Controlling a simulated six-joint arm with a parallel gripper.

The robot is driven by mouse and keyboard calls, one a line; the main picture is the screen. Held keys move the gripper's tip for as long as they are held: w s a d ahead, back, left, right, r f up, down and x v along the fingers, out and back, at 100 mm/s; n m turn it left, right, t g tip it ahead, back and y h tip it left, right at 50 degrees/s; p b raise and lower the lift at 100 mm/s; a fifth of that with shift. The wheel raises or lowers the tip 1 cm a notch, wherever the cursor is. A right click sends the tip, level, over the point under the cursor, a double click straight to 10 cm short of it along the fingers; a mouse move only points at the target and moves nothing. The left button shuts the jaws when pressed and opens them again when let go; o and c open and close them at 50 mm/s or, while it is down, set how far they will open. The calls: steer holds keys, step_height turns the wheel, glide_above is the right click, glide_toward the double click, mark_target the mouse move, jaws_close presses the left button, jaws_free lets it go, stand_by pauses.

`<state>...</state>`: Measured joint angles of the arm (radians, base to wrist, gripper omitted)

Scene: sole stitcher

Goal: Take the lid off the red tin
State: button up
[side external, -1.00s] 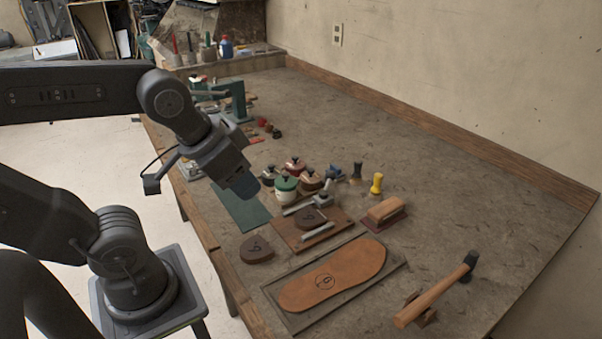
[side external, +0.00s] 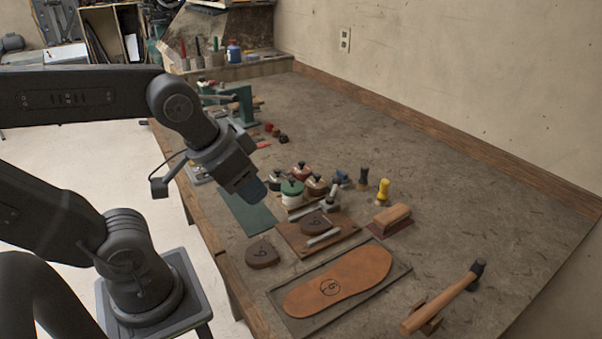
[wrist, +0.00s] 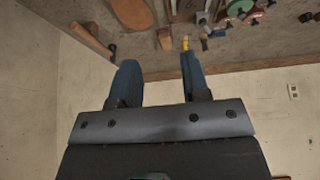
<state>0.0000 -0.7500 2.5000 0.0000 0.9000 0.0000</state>
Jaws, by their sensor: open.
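The red tin (side external: 300,170) stands at the back of a small cluster of tins on the workbench, its lid with a dark knob on top. A white tin with a green lid (side external: 292,193) stands in front of it, and a brown-red tin (side external: 316,186) is to its right. My gripper (side external: 256,191) is above the bench, left of the cluster in the side view, and apart from the tins. In the wrist view its two blue fingers (wrist: 158,62) are spread with nothing between them.
A board with a metal clamp (side external: 330,232) is in front of the tins. A leather sole (side external: 338,281) and hammer (side external: 445,300) lie nearer. The bench's right side is mostly clear.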

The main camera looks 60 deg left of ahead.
steer(key=shift+o, duration=0.3)
steer(key=o, duration=0.5)
steer(key=shift+c, duration=0.2)
steer(key=w+a+r+n+g+y, duration=0.1)
steer(key=w+a+r+n, duration=0.1)
steer(key=w+a+n, duration=0.3)
steer(key=w+a+r+n+g, duration=0.1)
steer(key=w+r+n, duration=0.1)
steer(key=w, duration=0.5)
steer(key=n+g+y, duration=0.2)
steer(key=n+g, duration=0.2)
steer(key=n, duration=0.9)
glide_above(303, 162)
steer(key=d, duration=0.1)
steer(key=f, duration=1.8)
steer(key=shift+w+d+f, duration=0.15)
steer(key=shift+w+d, duration=0.05)
steer(key=shift+x, duration=2.95)
